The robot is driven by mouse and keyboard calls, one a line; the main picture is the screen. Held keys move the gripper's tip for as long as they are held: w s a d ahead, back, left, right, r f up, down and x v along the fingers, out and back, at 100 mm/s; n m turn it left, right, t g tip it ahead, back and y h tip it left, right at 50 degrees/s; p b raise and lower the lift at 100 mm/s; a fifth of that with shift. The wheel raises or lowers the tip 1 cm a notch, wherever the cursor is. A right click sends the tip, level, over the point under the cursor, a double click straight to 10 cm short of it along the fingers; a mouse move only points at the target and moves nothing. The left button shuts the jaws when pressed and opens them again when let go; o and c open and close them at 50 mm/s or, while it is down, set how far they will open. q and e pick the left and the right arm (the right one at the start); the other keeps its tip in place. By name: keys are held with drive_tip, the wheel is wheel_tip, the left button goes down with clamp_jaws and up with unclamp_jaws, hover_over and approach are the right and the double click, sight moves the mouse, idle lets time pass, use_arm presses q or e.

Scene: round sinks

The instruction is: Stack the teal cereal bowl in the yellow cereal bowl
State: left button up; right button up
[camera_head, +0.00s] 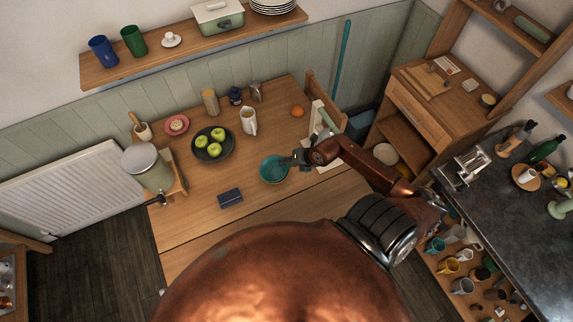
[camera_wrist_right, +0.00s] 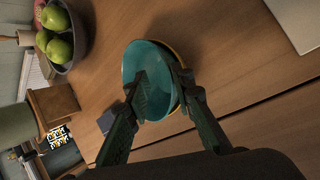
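The teal bowl (camera_head: 272,170) is on the wooden table near its right end; it also fills the middle of the right wrist view (camera_wrist_right: 146,62). The yellow bowl (camera_wrist_right: 177,107) shows only as a thin yellow-orange edge under and to the right of the teal bowl; the rest is hidden. The teal bowl appears to sit in it, slightly offset. My right gripper (camera_head: 290,160) is at the teal bowl's right rim. In the wrist view its fingers (camera_wrist_right: 161,74) are apart, one over the bowl's inside, the other beyond the rim. My left gripper is not in view.
A dark bowl of green apples (camera_head: 213,144), a white jug (camera_head: 248,122), an orange (camera_head: 297,111) and a dark blue box (camera_head: 229,198) stand around on the table. The table front is clear.

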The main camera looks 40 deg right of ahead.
drive_tip(key=v, duration=1)
drive_tip(key=shift+s+r, duration=0.25)
drive_tip(key=shift+s, duration=0.05)
